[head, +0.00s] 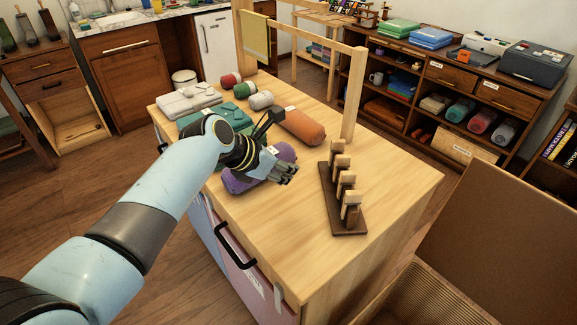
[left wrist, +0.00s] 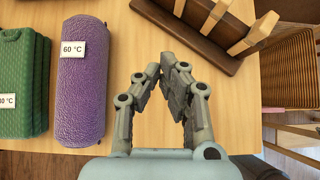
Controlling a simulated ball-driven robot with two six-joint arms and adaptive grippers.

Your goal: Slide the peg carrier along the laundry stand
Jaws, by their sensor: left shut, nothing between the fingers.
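The peg carrier (head: 330,197) is a dark brown board with several upright pale-and-dark wooden pegs. It lies on the bare right part of the pale wooden top of the laundry stand (head: 398,180). It also shows at the top right of the left wrist view (left wrist: 208,48), partly cut off by the frame. My left gripper (head: 291,172) is over the stand, just left of the carrier and apart from it. In the left wrist view its fingertips (left wrist: 163,70) converge with nothing between them. My right gripper is out of view.
A purple roll (left wrist: 82,95) labelled 60 °C lies left of my gripper. An orange roll (head: 300,125), green folded cloth (head: 198,117) and small rolls stand farther back. A wooden frame post (head: 354,95) rises behind the carrier. Bare top lies right of the carrier.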

